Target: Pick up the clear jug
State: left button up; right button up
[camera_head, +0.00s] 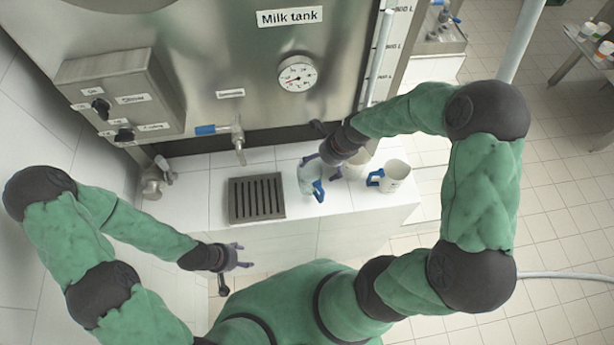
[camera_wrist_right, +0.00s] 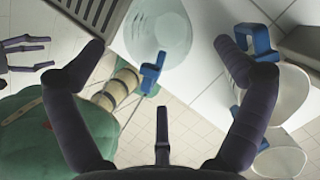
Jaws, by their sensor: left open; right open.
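The clear jug (camera_head: 305,180), see-through with a blue handle, stands on the white tiled counter (camera_head: 340,215) right of the drain grate. In the right wrist view the jug (camera_wrist_right: 160,30) is at the top middle, its handle hanging toward the palm. My right gripper (camera_head: 323,166) is open at the jug's upper right in the head view, its fingers spread to either side in the wrist view (camera_wrist_right: 160,50); contact cannot be told. My left gripper (camera_head: 240,258) is open and empty in front of the counter, away from the jug.
A white jug (camera_head: 396,177) with a blue handle stands to the right. Another white vessel (camera_head: 356,164) is partly hidden behind my right gripper. The drain grate (camera_head: 256,198) lies below the blue-handled tap (camera_head: 222,130) of the milk tank (camera_head: 230,60).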

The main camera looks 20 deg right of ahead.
aim_at(312, 171)
jog(key=x, duration=0.3)
jog(key=shift+w, duration=0.1)
jog(key=shift+x, duration=2.6)
jog(key=c, duration=0.9)
